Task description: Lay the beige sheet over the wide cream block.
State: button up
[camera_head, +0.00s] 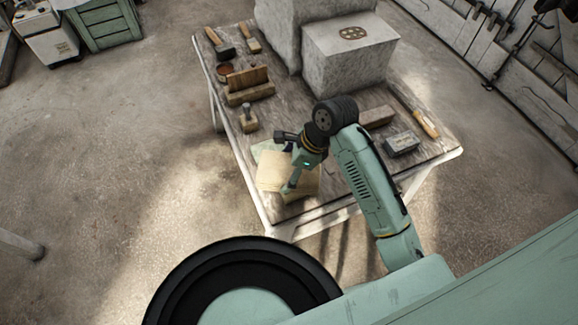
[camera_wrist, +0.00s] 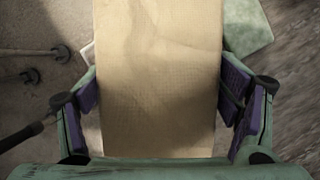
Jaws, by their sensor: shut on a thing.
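The beige sheet (camera_head: 270,172) is at the near left end of the workbench in the head view. In the wrist view the beige sheet (camera_wrist: 158,80) fills the middle, with faint creases. My gripper (camera_head: 292,182) is shut on it; in the wrist view its purple pads stand at the sheet's two sides. A pale corner (camera_wrist: 88,53) peeks out left of the sheet; I cannot tell if it is the wide cream block. I cannot make out that block for sure in either view. Whether the sheet touches anything below is hidden.
The workbench (camera_head: 290,120) holds large grey blocks (camera_head: 350,60) at the back. A grey box (camera_head: 402,143), a wooden-handled tool (camera_head: 426,124) and a brown block (camera_head: 377,117) lie right of my arm. Wooden tools (camera_head: 248,85) lie left. A pale green piece (camera_wrist: 248,28) lies beside the sheet.

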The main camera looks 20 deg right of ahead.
jog(key=shift+f, duration=0.15)
jog(key=o, duration=1.3)
jog(key=shift+r, duration=1.95)
